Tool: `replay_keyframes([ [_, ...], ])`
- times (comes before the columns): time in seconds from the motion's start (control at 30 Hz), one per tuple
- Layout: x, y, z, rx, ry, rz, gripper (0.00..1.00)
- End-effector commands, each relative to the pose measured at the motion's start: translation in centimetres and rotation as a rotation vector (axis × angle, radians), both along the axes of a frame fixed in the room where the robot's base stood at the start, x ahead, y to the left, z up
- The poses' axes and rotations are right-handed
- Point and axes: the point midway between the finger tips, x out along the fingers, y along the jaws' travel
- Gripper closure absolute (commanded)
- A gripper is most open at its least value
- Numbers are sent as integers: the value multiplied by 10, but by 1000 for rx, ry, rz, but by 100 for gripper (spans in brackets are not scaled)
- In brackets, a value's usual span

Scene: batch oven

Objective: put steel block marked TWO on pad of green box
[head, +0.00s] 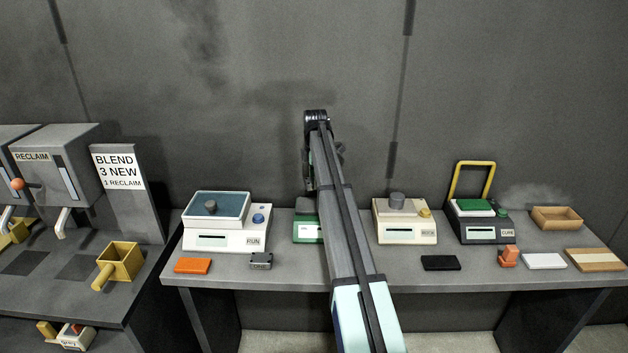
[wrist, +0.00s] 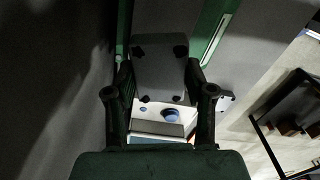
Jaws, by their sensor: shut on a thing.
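My gripper (wrist: 158,78) is shut on a grey steel block (wrist: 160,58) with dark corner spots, seen in the wrist view. No mark on this block is readable. The green box (head: 306,230) stands mid-bench in the head view, largely hidden behind my arm. Its green edge (wrist: 208,35) shows beside the held block in the wrist view. The block is over or close to the box; I cannot tell whether it touches the pad, which is hidden.
Another steel block (head: 261,260) lies on the bench before the white RUN box (head: 226,239). A cream box (head: 403,233), a dark box with a yellow handle (head: 484,233), an orange slab (head: 193,265), a black slab (head: 440,262) and a wooden tray (head: 557,218) stand around.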

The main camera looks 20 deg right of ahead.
Motion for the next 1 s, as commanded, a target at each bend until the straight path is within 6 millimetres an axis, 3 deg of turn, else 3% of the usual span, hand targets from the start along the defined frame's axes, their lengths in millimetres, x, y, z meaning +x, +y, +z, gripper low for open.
replay_keyframes([
  [0.47, 0, 0, 2, 0, -1, 4, 100],
  [1.0, 0, 0, -41, 0, 0, 4, 100],
])
